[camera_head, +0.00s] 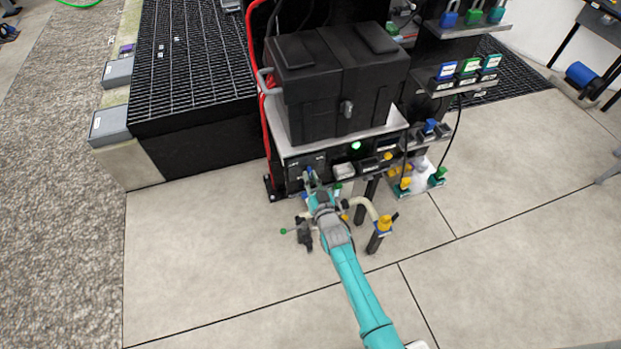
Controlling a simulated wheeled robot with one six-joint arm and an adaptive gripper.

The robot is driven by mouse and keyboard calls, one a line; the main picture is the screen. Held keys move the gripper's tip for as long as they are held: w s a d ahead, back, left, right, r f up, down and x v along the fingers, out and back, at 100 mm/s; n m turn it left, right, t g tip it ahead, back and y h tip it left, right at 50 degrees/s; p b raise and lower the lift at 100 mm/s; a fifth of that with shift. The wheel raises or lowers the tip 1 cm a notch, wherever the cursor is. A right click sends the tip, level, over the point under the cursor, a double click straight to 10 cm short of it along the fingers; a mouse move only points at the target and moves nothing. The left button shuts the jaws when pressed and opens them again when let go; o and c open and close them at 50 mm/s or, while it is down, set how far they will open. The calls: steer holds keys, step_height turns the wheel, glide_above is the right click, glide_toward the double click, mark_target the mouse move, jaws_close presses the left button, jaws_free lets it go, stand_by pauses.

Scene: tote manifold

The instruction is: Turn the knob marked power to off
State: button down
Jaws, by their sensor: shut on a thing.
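My teal arm reaches up from the bottom of the view to a black control panel (294,168) under a grey shelf. My gripper (309,178) is at the panel's front, shut on a knob there. The knob itself is mostly hidden behind the fingers. Its marking and the way it points are too small to read.
A large black tote (335,85) stands on the shelf above the panel. A green light (355,145) glows right of my gripper. Red hoses (263,120) run at the left.

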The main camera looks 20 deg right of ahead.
steer(key=n, duration=0.5)
steer(key=shift+n, duration=0.3)
steer(key=n, duration=0.4)
steer(key=shift+d+n, duration=0.1)
steer(key=shift+n, duration=0.6)
steer(key=c, duration=1.1)
jaws_free()
steer(key=shift+c, duration=0.2)
steer(key=shift+s, duration=0.1)
steer(key=s, duration=1.1)
steer(key=shift+s, duration=0.4)
